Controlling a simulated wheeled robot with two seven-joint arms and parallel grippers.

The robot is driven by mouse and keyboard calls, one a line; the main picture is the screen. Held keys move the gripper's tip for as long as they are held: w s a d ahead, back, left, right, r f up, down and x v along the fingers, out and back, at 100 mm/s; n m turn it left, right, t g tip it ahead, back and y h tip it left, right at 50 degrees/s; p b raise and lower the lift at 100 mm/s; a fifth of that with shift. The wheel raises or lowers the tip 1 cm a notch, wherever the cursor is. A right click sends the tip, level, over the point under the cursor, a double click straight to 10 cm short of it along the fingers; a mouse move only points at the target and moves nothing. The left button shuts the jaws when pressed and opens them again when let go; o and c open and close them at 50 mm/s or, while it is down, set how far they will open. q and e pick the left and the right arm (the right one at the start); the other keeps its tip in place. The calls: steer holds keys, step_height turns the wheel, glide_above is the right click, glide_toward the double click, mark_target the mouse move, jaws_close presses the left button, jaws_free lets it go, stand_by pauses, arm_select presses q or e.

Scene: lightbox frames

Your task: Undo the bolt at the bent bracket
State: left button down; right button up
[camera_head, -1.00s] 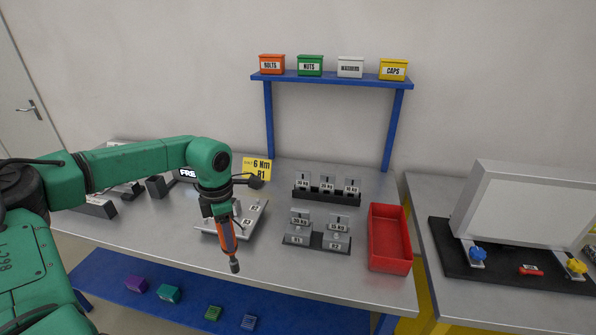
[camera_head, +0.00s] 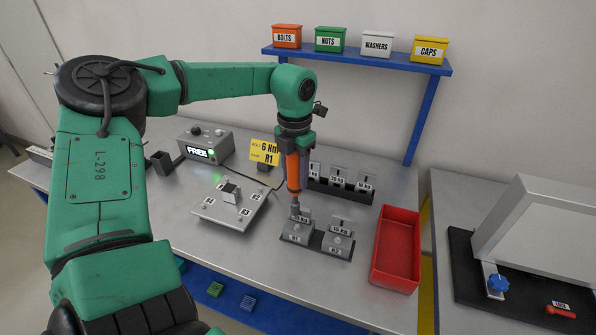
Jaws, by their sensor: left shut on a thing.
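My left gripper (camera_head: 294,143) is shut on an orange driver (camera_head: 293,173), held upright with its dark tip down. The tip is at the left block of a dark two-block stand (camera_head: 318,241); whether it touches cannot be told. A light plate (camera_head: 212,211) with small labels lies on the bench to the left, with a small upright metal piece (camera_head: 231,192) at its middle that looks like the bent bracket. The bolt is too small to make out. A yellow card (camera_head: 263,152) reads 6 Nm and R1. My right gripper is not in view.
A grey box (camera_head: 205,146) with a display reading FREE stands behind the plate. A dark rack (camera_head: 341,190) is behind the stand. A red tray (camera_head: 396,252) is at the right. A blue shelf (camera_head: 357,61) carries labelled bins. Bare bench lies in front of the plate.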

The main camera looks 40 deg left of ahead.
mark_target(298, 195)
arm_select(q)
steer(key=shift+w+f+b, duration=0.15)
steer(key=shift+f+b, duration=0.25)
steer(key=shift+b, duration=0.05)
steer(key=f+b, duration=0.1)
steer(key=w+f+b, duration=0.1)
steer(key=f, duration=0.1)
steer(key=shift+w+f+b, duration=0.15)
steer(key=shift+f+b, duration=0.1)
steer(key=shift+b, duration=0.15)
steer(key=shift+s+f+b, duration=0.2)
steer(key=shift+f+b, duration=0.3)
steer(key=shift+b, duration=0.05)
steer(key=shift+s+f+b, duration=0.15)
steer(key=shift+f+b, duration=0.35)
steer(key=shift+b, duration=0.05)
steer(key=shift+w+f, duration=0.1)
steer(key=shift+w, duration=0.05)
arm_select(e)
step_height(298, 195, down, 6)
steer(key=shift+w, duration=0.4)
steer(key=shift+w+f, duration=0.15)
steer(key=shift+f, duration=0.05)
arm_select(q)
steer(key=shift+b, duration=0.35)
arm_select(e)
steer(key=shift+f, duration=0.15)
